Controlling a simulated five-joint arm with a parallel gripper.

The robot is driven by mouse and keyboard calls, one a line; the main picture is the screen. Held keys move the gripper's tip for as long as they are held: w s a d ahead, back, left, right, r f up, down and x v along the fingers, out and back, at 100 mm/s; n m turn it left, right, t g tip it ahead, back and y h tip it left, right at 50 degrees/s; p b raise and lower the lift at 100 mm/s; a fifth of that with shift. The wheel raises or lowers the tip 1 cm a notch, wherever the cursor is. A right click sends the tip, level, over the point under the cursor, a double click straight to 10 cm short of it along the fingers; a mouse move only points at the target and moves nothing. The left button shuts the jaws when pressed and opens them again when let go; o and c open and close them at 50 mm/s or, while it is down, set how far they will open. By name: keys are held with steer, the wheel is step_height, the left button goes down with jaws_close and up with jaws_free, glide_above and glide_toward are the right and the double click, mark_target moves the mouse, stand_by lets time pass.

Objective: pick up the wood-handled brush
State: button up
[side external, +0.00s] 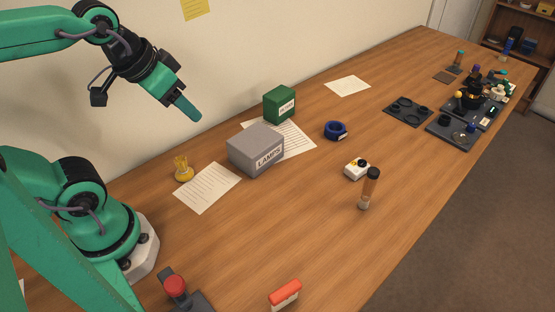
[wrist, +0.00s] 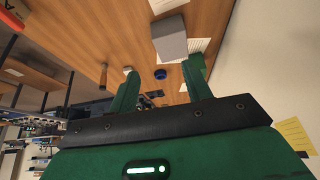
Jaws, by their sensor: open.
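My gripper (side external: 192,115) is raised high above the table at the upper left of the side view, well away from the brush. In the wrist view its two green fingers (wrist: 160,84) are spread apart with nothing between them.
A small white box (side external: 357,168) stands close behind the brush. A blue tape roll (side external: 336,130), grey LAMPS box (side external: 256,149) and green box (side external: 279,104) stand farther back. A red-and-white block (side external: 285,294) lies at the front. Table around the brush's front is clear.

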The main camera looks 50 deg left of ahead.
steer(key=w+d+r+g, duration=0.2)
steer(key=w+d+r, duration=0.6)
steer(key=w+r, duration=0.5)
steer(key=m+g, duration=0.2)
steer(key=g, duration=0.2)
glide_above(374, 171)
step_height(374, 171, down, 9)
step_height(374, 171, down, 20)
steer(key=shift+f, duration=0.1)
stand_by(0.4)
steer(key=shift+s+f, duration=0.15)
steer(key=shift+f, duration=2.4)
